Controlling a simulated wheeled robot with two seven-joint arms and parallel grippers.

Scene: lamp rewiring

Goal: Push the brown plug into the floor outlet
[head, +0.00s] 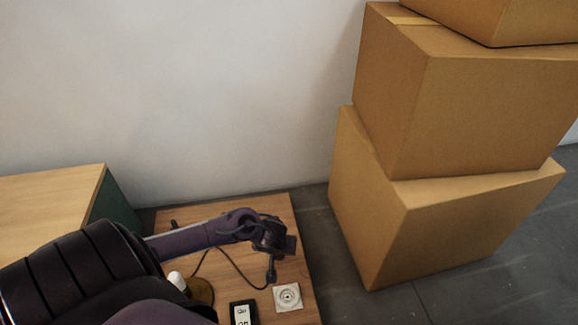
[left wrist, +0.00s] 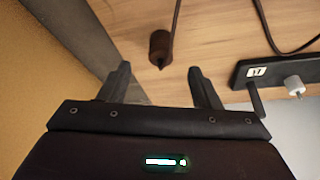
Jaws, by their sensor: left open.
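The brown plug (left wrist: 160,46) shows in the left wrist view as a dark brown cylinder with a cord at one end and a small pin at the other. My left gripper (left wrist: 158,72) is open, with the plug ahead of the gap between its fingertips and not clasped. In the head view my left gripper (head: 272,262) hangs over the wooden board, just behind the white square floor outlet (head: 288,297). The outlet has a round socket face and looks empty. I cannot clearly tell the plug from the dark gripper in the head view. My right gripper is not in view.
A black box with white labels (head: 243,313) lies left of the outlet; a black block with a white label (left wrist: 265,70) and a white plug (left wrist: 294,85) show in the wrist view. A dark cord (head: 235,270) curves across the board (head: 280,212). Stacked cartons (head: 440,225) stand right.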

